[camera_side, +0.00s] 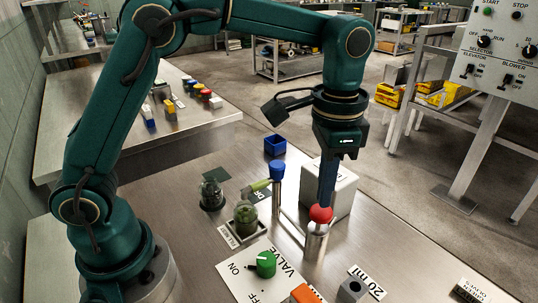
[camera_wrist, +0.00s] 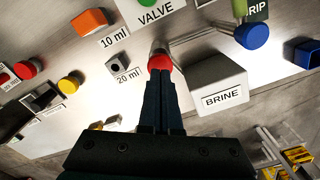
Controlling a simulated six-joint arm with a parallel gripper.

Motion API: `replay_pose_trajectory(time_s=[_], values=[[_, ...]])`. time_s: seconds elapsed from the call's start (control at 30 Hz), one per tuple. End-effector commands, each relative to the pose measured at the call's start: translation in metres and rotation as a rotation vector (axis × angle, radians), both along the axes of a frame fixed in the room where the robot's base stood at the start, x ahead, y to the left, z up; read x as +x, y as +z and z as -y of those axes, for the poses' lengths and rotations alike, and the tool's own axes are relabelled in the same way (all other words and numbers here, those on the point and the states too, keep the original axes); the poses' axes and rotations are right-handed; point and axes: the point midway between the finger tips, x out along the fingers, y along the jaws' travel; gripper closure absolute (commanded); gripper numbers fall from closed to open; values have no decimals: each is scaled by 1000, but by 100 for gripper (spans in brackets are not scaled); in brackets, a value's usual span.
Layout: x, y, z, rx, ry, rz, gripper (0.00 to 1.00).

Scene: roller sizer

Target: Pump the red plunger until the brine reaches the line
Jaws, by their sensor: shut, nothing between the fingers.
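The red plunger knob (camera_side: 320,214) sits atop an upright metal cylinder (camera_side: 315,243) on the steel bench. My gripper (camera_side: 325,204) is shut and empty, pointing down with its tips at the top of the knob; they seem to touch it. In the wrist view the knob (camera_wrist: 160,60) shows just beyond the closed fingertips (camera_wrist: 161,76). The white box labelled BRINE (camera_wrist: 218,82) stands beside it. A glass jar (camera_side: 245,217) with dark green contents stands by a partly readable label, left of a blue-capped spout post (camera_side: 277,171). The liquid level and line are too small to read.
A green valve knob (camera_side: 266,263) lies between ON and OFF marks at the front. A grey 20 ml block (camera_side: 352,287) and an orange block (camera_side: 303,293) are close by. Another jar (camera_side: 211,195) and a blue bin (camera_side: 275,146) stand behind.

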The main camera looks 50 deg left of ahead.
Motion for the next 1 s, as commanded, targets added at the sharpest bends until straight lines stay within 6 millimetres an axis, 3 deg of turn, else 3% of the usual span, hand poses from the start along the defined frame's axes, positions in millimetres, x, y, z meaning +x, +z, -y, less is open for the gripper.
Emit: replay_pose_trajectory(time_s=[0.17,0.6,1.0], values=[[1,6,0,-1,0,2,100],[1,46,0,-1,0,3,100],[0,50,0,0,0,0,100]])
